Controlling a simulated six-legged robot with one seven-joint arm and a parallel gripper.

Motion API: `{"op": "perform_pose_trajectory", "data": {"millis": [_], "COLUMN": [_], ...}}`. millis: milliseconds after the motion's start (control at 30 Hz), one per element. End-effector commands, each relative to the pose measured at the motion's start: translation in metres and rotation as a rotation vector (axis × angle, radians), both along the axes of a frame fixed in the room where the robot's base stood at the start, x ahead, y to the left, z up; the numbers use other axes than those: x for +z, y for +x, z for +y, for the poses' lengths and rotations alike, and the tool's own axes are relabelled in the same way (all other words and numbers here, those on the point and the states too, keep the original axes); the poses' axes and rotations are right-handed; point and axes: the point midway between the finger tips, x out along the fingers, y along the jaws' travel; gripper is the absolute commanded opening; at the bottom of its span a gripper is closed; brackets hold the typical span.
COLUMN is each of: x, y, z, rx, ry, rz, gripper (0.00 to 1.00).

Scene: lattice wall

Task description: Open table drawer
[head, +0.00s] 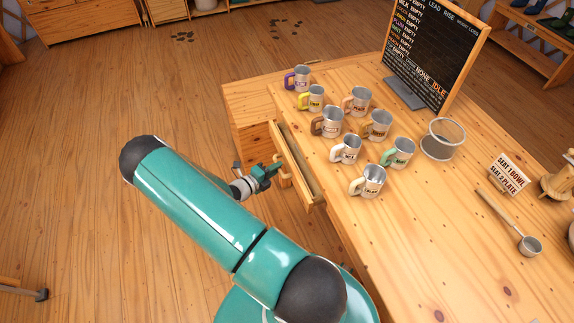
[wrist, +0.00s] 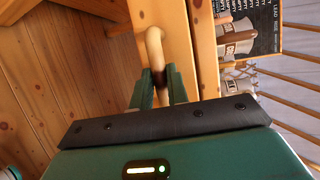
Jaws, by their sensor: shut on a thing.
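The wooden table (head: 420,250) stands at the right in the head view. Its drawer (head: 296,168) is partly pulled out from the left side, with a narrow gap open behind its front. My gripper (head: 275,170) is at the drawer front, below the tabletop edge. In the wrist view my gripper (wrist: 160,90) is shut on the pale curved drawer handle (wrist: 154,45), with a dark band between the fingers. The drawer front (wrist: 172,20) fills the upper middle of that view. The drawer's inside is mostly hidden.
Several labelled metal mugs (head: 329,122) stand on the tabletop near the drawer. A mesh basket (head: 442,139), a chalkboard (head: 436,50), a small sign (head: 510,173) and a ladle (head: 512,225) are further right.

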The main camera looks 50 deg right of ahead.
Motion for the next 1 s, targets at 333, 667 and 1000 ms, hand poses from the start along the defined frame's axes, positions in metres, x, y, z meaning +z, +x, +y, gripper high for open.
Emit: {"op": "perform_pose_trajectory", "data": {"millis": [333,667,1000], "x": [0.000,0.000,0.000], "y": [0.045,0.070,0.074], "z": [0.076,0.118,0.126], "rx": [0.003,0.000,0.000], "ry": [0.000,-0.001,-0.001], "rz": [-0.003,-0.001,0.001], "gripper": [0.00,0.00,0.00]}}
